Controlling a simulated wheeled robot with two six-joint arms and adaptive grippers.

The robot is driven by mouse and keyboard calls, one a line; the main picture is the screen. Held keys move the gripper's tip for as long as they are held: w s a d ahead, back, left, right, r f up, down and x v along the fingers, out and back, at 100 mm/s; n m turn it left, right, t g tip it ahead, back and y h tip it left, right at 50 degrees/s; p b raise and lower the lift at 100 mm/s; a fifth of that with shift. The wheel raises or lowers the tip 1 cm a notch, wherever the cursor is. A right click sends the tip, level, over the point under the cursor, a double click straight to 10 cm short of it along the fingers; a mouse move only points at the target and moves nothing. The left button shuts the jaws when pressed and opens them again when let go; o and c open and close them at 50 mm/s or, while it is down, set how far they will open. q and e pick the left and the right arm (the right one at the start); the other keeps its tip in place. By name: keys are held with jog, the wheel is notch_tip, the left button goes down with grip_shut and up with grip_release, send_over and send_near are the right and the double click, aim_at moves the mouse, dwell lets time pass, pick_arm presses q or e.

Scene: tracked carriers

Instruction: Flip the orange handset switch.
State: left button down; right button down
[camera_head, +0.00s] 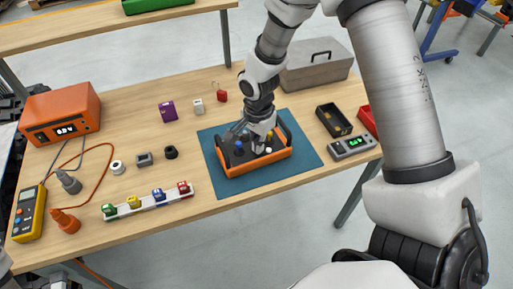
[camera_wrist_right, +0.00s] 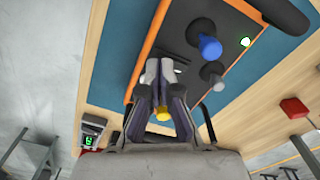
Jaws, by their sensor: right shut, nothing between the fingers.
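The orange handset (camera_head: 256,168) sits on the blue mat (camera_head: 310,157), with a dark top panel and black side handles. In the head view a blue knob (camera_head: 239,147) shows on its panel. My left gripper is out of view.
A grey toolbox (camera_head: 318,72) stands behind the handset. A black tray (camera_head: 333,120) and a device with a green display (camera_head: 352,147) are to its right. A white rack of coloured pieces (camera_head: 148,202) lies to its left. Bare table lies between.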

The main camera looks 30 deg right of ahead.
jog(key=shift+f, duration=0.35)
notch_tip(320, 180, up, 7)
jog(key=p, duration=0.5)
dwell(0.3)
jog(key=shift+f, duration=0.1)
jog(key=shift+g, duration=0.8)
jog(key=s+f, duration=0.1)
jog(key=f, duration=0.1)
jog(key=s+f, duration=0.2)
jog(key=shift+s+a+f, duration=0.1)
jog(key=shift+s+f, duration=0.2)
jog(key=shift+f, duration=0.05)
jog(key=s+a+f+n+g, duration=0.1)
jog(key=s+a+f+n, duration=0.15)
jog(key=s+f, duration=0.65)
jog(key=s+a+f+n+g, duration=0.2)
jog(key=s+f+n, duration=0.3)
jog(key=s, duration=0.8)
jog(key=w+n+t, duration=0.1)
jog(key=n, duration=0.1)
jog(key=w+n+t, duration=0.2)
jog(key=w+f+n+t, duration=0.1)
jog(key=n, duration=0.1)
jog(key=shift+w+d+n+t, duration=0.3)
jog(key=shift+w+d+n, duration=0.05)
